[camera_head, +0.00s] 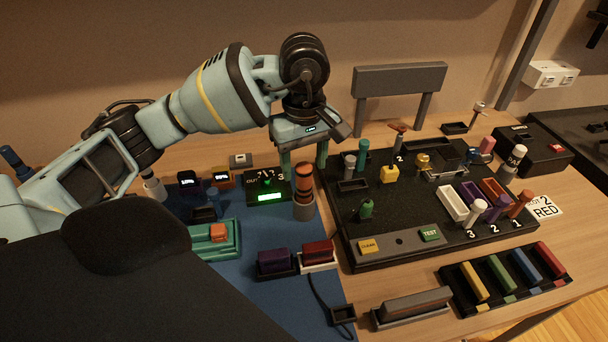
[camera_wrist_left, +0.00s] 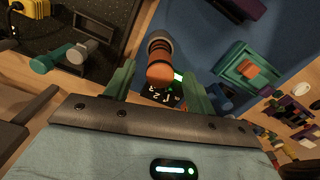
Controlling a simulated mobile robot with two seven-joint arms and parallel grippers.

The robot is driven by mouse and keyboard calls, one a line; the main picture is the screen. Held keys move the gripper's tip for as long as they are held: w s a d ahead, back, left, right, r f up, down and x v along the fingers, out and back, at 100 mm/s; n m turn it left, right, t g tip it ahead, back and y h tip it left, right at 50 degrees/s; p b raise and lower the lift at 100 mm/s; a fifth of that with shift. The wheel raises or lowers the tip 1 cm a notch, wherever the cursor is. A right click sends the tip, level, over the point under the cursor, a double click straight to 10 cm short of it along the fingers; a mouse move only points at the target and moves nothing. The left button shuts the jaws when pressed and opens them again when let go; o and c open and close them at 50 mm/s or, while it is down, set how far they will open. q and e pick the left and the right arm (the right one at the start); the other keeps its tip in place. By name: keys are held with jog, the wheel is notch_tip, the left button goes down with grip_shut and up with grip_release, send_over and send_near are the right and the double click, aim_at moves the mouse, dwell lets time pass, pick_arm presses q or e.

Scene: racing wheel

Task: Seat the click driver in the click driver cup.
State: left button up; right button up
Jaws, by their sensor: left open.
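The click driver, which I take to be the orange handle with dark bands (camera_head: 304,180), stands upright in a grey cup (camera_head: 304,210) at the right edge of the blue mat. How deep it sits inside cannot be seen. My left gripper (camera_head: 305,164) is open with its green fingers pointing down, above and behind the handle in the head view. In the left wrist view the handle (camera_wrist_left: 160,66) shows ahead between the two open fingers (camera_wrist_left: 160,80), with no visible contact. The cup's grey rim (camera_wrist_left: 160,37) shows beyond it. My right gripper is not in view.
A black box with a lit green display (camera_head: 267,190) stands left of the cup. The black board (camera_head: 400,220) with several tools and blocks lies close on the right. Purple (camera_head: 274,260) and red (camera_head: 318,251) blocks sit in front. Bare blue mat (camera_head: 262,228) lies between.

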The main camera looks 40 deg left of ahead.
pick_arm(q)
jog(key=shift+r, duration=1.45)
